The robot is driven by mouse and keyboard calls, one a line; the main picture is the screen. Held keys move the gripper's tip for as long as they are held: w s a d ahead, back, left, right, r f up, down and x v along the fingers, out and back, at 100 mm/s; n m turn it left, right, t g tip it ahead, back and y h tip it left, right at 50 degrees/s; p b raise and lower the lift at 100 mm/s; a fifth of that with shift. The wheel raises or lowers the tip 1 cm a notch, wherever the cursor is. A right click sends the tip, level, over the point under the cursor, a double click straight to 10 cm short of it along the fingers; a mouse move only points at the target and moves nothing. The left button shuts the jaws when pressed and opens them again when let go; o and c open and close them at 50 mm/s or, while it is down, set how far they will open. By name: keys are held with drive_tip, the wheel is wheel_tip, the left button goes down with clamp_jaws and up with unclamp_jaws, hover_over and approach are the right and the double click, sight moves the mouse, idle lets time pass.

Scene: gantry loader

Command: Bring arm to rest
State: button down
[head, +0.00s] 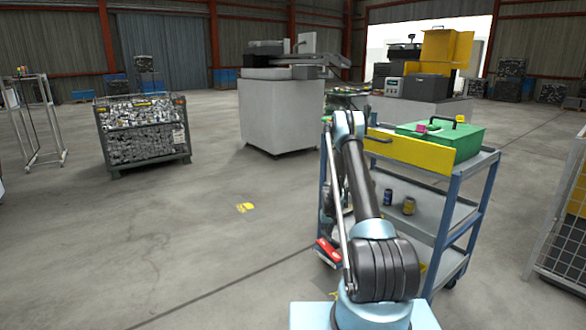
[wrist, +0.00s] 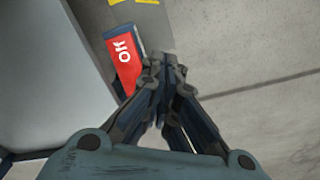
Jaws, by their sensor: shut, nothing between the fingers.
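My arm (head: 358,185) rises from my pale blue base in the head view and folds at a raised elbow beside the blue-framed cart. My gripper (wrist: 165,72) shows in the wrist view with its dark fingers together and empty, pointing down toward the floor. In the head view I cannot make out its fingertips. In the head view a red panel (head: 328,250) shows low beside my arm.
The cart (head: 455,205) stands close on the right, with a green case (head: 455,147), a yellow panel (head: 420,151) and cans on its lower shelf. A wire bin (head: 145,150) and a pale machine cabinet (head: 280,115) stand farther back.

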drive_tip(key=s+r, duration=0.3)
drive_tip(key=r, duration=0.8)
drive_tip(key=s+r, duration=0.3)
drive_tip(key=r, duration=0.9)
drive_tip(key=s+r+t, duration=0.1)
drive_tip(key=s+r, duration=1.3)
drive_tip(key=r, duration=0.1)
drive_tip(key=s+r, duration=0.3)
drive_tip(key=s, duration=0.6)
drive_tip(key=s+r, duration=0.4)
drive_tip(key=s, duration=0.5)
drive_tip(key=s+f, duration=0.3)
drive_tip(key=s, duration=0.6)
drive_tip(key=s+f+m+t, duration=0.1)
drive_tip(key=s+f, duration=0.3)
drive_tip(key=s, duration=0.5)
drive_tip(key=shift+s+d, duration=0.2)
drive_tip(key=shift+s, duration=0.05)
